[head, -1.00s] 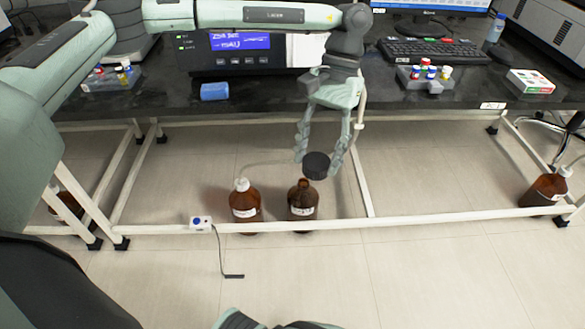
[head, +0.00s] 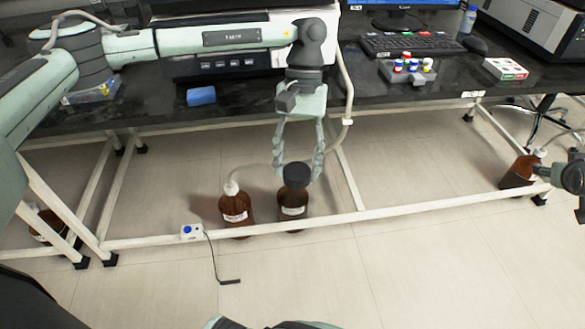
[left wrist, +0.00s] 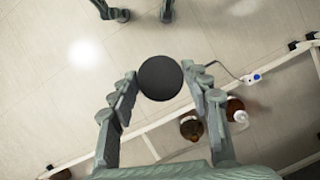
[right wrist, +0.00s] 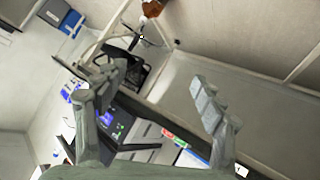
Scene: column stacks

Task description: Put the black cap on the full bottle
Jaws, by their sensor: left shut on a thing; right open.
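My left gripper (head: 297,174) is shut on the round black cap (head: 296,176), which also shows between the fingers in the left wrist view (left wrist: 160,78). In the head view the cap overlaps the top of a brown bottle (head: 292,208) with a white label, hiding its neck. I cannot tell whether they touch. In the left wrist view the cap appears apart from the brown bottle (left wrist: 191,128). A second brown bottle (head: 236,211) with a white top and tube stands beside it on the left. My right gripper (right wrist: 152,90) is open and empty.
A white frame bar (head: 400,208) runs low in front of the bottles. The black bench (head: 250,107) is above and behind. Another brown bottle (head: 518,172) stands at the right near my right arm. A blue-button box (head: 192,231) is on the bar.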

